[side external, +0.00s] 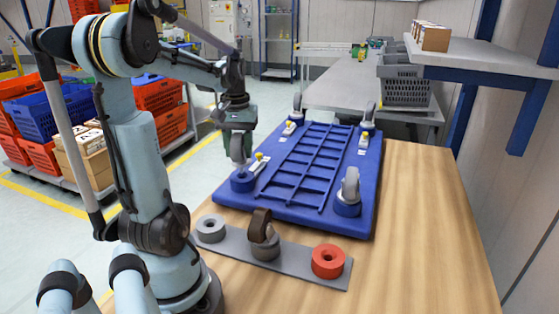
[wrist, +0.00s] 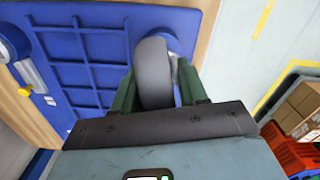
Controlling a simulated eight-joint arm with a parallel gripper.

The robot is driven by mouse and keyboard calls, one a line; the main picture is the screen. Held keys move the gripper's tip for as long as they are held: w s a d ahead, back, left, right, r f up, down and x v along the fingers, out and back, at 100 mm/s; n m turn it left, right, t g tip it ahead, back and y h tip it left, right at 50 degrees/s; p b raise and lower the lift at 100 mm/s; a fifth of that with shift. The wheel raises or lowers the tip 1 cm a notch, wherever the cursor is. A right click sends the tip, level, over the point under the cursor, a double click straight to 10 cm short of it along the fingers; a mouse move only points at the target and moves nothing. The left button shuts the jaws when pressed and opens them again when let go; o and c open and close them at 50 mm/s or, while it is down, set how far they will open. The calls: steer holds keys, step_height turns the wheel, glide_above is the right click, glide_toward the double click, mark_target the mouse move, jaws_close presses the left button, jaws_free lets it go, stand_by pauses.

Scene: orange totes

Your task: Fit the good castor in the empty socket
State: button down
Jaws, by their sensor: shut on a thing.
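My gripper (side external: 238,132) is shut on a castor with a grey wheel (side external: 238,150). In the wrist view the wheel (wrist: 153,72) stands between the two green fingers (wrist: 157,92). The held castor is upright over the blue round socket (side external: 242,181) at the near left corner of the blue dolly (side external: 270,208). I cannot tell whether its lower end is inside the socket or just above it. A castor with a brown wheel (side external: 261,224) stands in the middle holder of a grey strip (side external: 296,263) on the table.
Other castors stand at the dolly's near right (side external: 350,186), far right (side external: 371,112) and far left (side external: 297,104) corners. Yellow-knobbed latches (side external: 260,158) sit beside the sockets. The strip also has a grey ring (side external: 211,229) and a red ring (side external: 328,261). The wooden table (side external: 425,220) is clear at right.

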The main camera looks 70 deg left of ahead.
steer(key=shift+f, duration=1.9)
stand_by(0.5)
steer(key=c, duration=0.5)
jaws_free()
step_height(320, 180, up, 12)
steer(key=shift+r, duration=0.1)
stand_by(0.4)
steer(key=w+d+f+m+t, duration=0.2)
steer(key=d+f+m, duration=0.1)
steer(key=d, duration=0.6)
steer(key=w+d+f+m+t, duration=0.2)
steer(key=d+m, duration=0.3)
steer(key=d, duration=0.4)
steer(key=w+d+f+m+t, duration=0.3)
steer(key=w+d+f+m, duration=0.1)
steer(key=d, duration=0.5)
